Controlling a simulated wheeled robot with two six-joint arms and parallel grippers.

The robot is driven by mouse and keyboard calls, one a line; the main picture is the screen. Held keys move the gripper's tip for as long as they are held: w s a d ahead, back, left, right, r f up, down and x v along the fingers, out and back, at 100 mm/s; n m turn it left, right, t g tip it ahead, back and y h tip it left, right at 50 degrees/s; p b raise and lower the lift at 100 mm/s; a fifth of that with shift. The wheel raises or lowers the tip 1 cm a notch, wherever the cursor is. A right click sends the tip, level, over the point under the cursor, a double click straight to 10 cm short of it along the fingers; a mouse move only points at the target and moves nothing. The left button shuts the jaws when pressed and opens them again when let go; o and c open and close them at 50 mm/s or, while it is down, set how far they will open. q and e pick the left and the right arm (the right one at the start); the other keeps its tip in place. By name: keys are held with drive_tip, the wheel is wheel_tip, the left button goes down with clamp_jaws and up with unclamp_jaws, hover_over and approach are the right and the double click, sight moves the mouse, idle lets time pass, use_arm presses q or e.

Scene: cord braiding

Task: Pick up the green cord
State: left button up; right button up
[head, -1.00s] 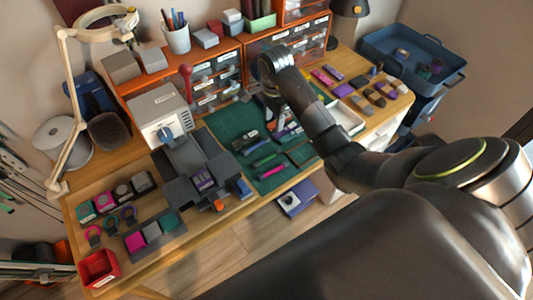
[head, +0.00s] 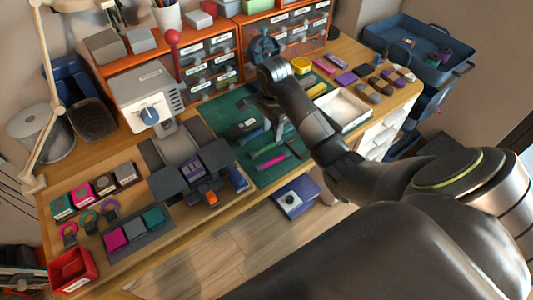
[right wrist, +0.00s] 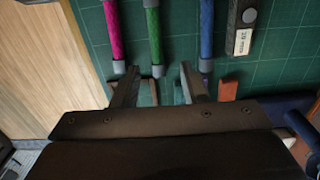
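The green cord (right wrist: 154,35) lies on the green cutting mat between a magenta cord (right wrist: 114,32) and a blue cord (right wrist: 206,32). All have grey end caps. My right gripper (right wrist: 160,90) is open, and the green cord's near end cap lies between its fingertips in the picture, with no contact visible. The magenta cord's end is beside the left finger and the blue cord's end beside the right one. In the head view my right gripper (head: 276,125) points down over the mat, close to the green cord (head: 266,149), and partly hides the cords. My left gripper is out of view.
A dark labelled block (right wrist: 243,25) lies right of the blue cord. In the head view a white tray (head: 343,110) stands right of the mat, and a grey fixture (head: 190,172) stands left of it. Orange drawer units (head: 212,60) line the back.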

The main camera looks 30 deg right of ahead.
sight(273, 143)
drive_tip(key=shift+f+b, duration=0.35)
drive_tip(key=shift+f, duration=0.2)
drive_tip(key=shift+s+f+b, duration=0.15)
drive_tip(key=shift+f+b, duration=0.35)
drive_tip(key=shift+d+f+p, duration=0.1)
drive_tip(key=shift+f+p, duration=0.45)
drive_tip(key=shift+f, duration=1.1)
drive_tip(key=shift+c, duration=0.4)
clamp_jaws()
